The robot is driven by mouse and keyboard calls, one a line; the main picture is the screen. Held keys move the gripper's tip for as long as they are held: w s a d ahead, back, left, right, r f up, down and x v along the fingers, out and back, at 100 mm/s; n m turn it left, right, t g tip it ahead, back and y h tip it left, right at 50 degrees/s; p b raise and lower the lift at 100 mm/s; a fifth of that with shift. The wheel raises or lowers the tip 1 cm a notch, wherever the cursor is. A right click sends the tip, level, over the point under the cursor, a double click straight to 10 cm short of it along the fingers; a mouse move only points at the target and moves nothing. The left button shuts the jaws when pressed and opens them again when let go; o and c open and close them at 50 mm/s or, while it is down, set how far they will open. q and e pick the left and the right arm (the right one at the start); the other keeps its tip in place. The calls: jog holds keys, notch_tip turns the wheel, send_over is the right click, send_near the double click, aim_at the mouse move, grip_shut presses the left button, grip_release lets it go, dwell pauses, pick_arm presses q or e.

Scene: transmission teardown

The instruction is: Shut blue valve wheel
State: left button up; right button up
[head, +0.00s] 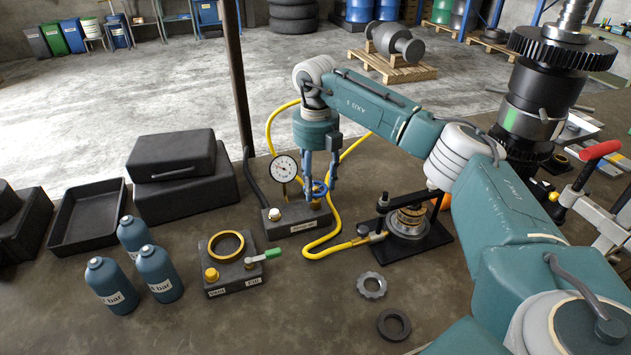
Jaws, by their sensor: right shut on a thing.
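The blue valve wheel (318,188) sits on a dark block (297,219) with a round pressure gauge (284,168) on its left side. My right arm reaches in from the right, and my right gripper (320,193) points down over the block. Its blue fingers are shut on the valve wheel, one finger on each side, and they hide part of it. The turned position of the wheel cannot be made out. My left gripper is not in view.
A yellow hose (337,225) loops from the block to a dark press-like fixture (408,222). Blue bottles (109,284), a block with a green-handled lever (232,262), black cases (172,160) and an empty black tray (86,217) stand left. Loose rings (394,324) lie in front.

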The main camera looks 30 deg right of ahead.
aim_at(317, 189)
jog(key=shift+s+a+f, duration=0.1)
jog(key=shift+s+f, duration=0.2)
jog(key=o, duration=1.1)
jog(key=shift+r, duration=0.1)
jog(key=shift+o, duration=0.2)
jog(key=shift+r, duration=0.15)
jog(key=shift+w+r, duration=0.1)
jog(key=shift+r, duration=0.25)
notch_tip(317, 189, up, 11)
jog(key=shift+r, duration=0.1)
